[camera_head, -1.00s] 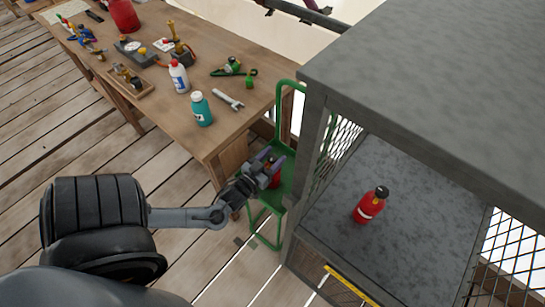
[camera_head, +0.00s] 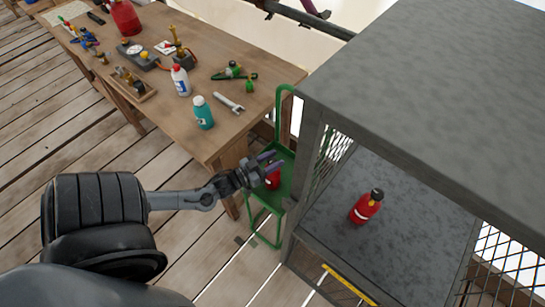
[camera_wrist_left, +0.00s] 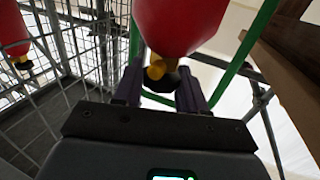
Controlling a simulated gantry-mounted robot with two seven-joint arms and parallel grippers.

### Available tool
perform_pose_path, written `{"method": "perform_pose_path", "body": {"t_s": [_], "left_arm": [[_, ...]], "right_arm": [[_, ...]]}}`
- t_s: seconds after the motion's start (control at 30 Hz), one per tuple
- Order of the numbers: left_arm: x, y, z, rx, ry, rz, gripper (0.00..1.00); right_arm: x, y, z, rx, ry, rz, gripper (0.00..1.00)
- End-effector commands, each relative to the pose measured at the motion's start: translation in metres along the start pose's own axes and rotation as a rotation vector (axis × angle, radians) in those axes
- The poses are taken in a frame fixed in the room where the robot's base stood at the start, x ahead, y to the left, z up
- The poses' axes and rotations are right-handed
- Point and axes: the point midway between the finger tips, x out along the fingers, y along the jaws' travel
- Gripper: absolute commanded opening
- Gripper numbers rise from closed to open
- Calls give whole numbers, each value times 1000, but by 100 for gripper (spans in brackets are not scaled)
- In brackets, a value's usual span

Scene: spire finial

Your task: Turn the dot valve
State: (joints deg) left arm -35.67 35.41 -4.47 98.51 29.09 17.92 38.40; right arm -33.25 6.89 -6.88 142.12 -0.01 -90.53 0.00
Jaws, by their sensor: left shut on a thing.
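A red bottle (camera_head: 273,181) with a yellow fitting and black top sits low in the green stand beside the cage. In the left wrist view its red body (camera_wrist_left: 180,22) fills the upper middle, with its yellow fitting (camera_wrist_left: 156,70) and black top (camera_wrist_left: 163,84) between my fingers. My left gripper (camera_head: 268,164) is shut on this black top, its purplish fingers either side. A second red bottle (camera_head: 366,208) with a black top and pale band stands inside the grey cage. I cannot make out a dot mark on either. My right gripper is not in view.
The grey cage (camera_head: 420,75) with mesh sides stands close right of my left gripper. The green stand (camera_head: 287,165) is between it and the wooden workbench (camera_head: 180,120), which holds a teal bottle (camera_head: 203,113), a wrench (camera_head: 229,103) and several tools. Floor is clear in front.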

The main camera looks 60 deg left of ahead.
Motion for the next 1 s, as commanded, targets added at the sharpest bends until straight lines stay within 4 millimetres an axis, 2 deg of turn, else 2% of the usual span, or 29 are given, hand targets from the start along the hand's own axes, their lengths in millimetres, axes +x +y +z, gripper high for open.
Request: {"method": "perform_pose_path", "body": {"t_s": [0.1, 0.4, 1.0], "left_arm": [[0, -2, -3, 5, -1, 90, 11], [1, -1, -1, 4, 1, 267, 11], [0, -1, 0, 2, 2, 352, 11]], "right_arm": [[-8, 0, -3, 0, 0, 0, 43], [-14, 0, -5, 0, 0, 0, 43], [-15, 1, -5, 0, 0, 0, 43]]}}
